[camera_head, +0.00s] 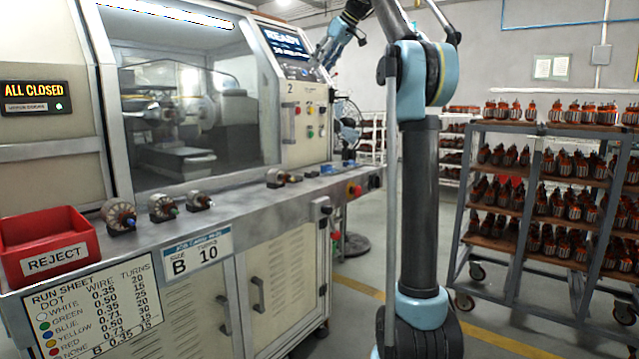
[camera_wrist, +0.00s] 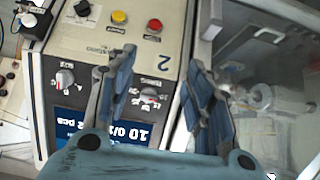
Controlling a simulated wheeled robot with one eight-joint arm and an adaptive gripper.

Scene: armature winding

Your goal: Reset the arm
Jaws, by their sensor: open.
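My gripper (camera_head: 326,58) is at the upper middle of the head view, in front of the winding machine's control panel. In the wrist view my gripper (camera_wrist: 160,85) shows two blue fingers spread apart with nothing between them. Behind the fingers is the control panel (camera_wrist: 100,45), seen upside down, with a yellow button (camera_wrist: 119,17), a red button (camera_wrist: 154,25), knobs and a blue display (camera_wrist: 75,122). The display (camera_head: 286,42) reads READY in the head view. I cannot tell whether a finger touches the panel.
Several armatures (camera_head: 162,207) lie along the machine's front ledge. A red REJECT bin (camera_head: 48,243) stands at the left end, above a run sheet (camera_head: 95,309). A card (camera_head: 197,254) reads size B, turns 10. A rack (camera_head: 510,262) of armatures stands right, with open floor before it.

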